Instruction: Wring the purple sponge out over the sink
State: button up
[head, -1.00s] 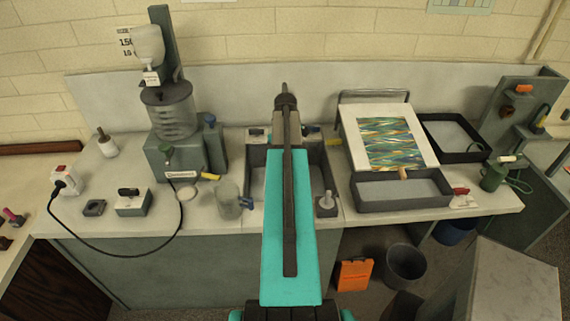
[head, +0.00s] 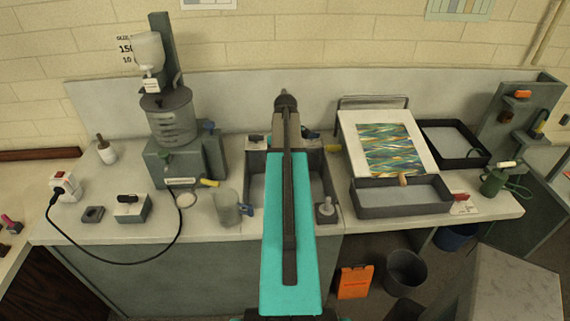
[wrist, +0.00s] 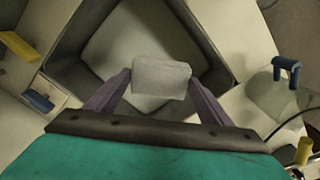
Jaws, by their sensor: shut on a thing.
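My gripper (wrist: 160,85) is shut on a pale grey block (wrist: 161,76) in the wrist view. The block sits between the two purplish fingers and looks like a sponge, but it shows no purple here. The grey sink (wrist: 150,35) lies beneath it, its basin filling the upper middle of the wrist view. In the head view the sink (head: 253,192) is at the middle of the counter, and my arm crosses over it. My arm hides the gripper and the block there. I cannot tell the height above the basin.
A clear jug with a blue handle (head: 228,208) stands left of the sink. A grey tray (head: 400,208) and a board with a marbled sheet (head: 390,150) lie to the right. A black cord (head: 120,255) hangs over the counter's front edge.

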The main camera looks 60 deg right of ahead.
jog(key=shift+s+d+f+b, duration=0.1)
jog(key=shift+s+f+b, duration=0.15)
jog(key=shift+f, duration=0.3)
jog(key=shift+s+d+f+b, duration=0.1)
jog(key=shift+f+b, duration=0.2)
jog(key=shift+f, duration=0.3)
jog(key=shift+s+d+f+b, duration=0.1)
jog(key=shift+s+f+b, duration=0.15)
jog(key=shift+f, duration=0.3)
jog(key=shift+o, duration=0.3)
jog(key=c, duration=0.6)
dwell(0.6)
jog(key=o, duration=0.7)
jog(key=shift+c, duration=0.8)
jog(key=shift+r+p, duration=1)
jog(key=shift+r, duration=1.5)
